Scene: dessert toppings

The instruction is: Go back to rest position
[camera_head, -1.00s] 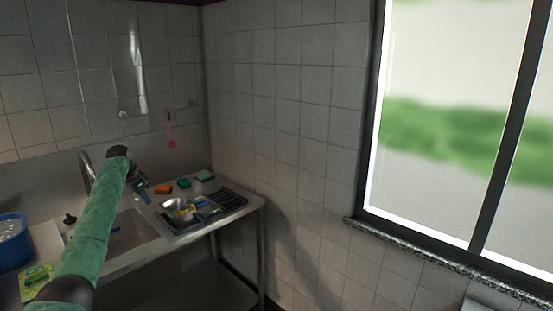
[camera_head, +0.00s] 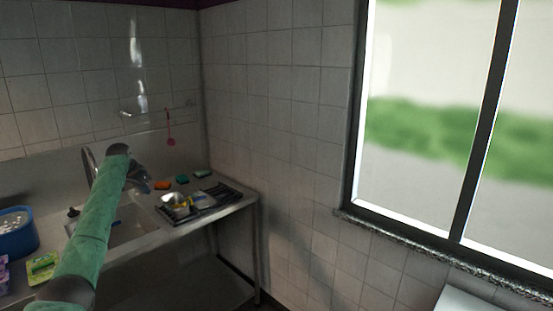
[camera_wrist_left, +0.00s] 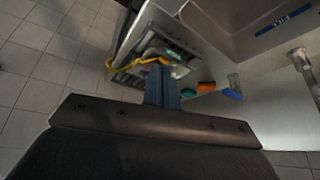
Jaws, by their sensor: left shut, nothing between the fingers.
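My left arm, in a green sleeve, reaches in from the lower left in the head view. My left gripper (camera_head: 142,183) is above the sink counter, near the sink basin, and appears small and dark there. In the left wrist view the left gripper (camera_wrist_left: 161,85) shows its two blue fingers close together, with nothing held between them. My right gripper is not in either view.
The steel counter (camera_head: 190,228) holds a dish rack (camera_head: 222,198) with a metal bowl (camera_head: 178,205), sponges (camera_head: 182,180), a faucet (camera_head: 88,165) and a blue tub (camera_head: 14,236). A tiled wall stands behind, a window (camera_head: 430,120) on the right.

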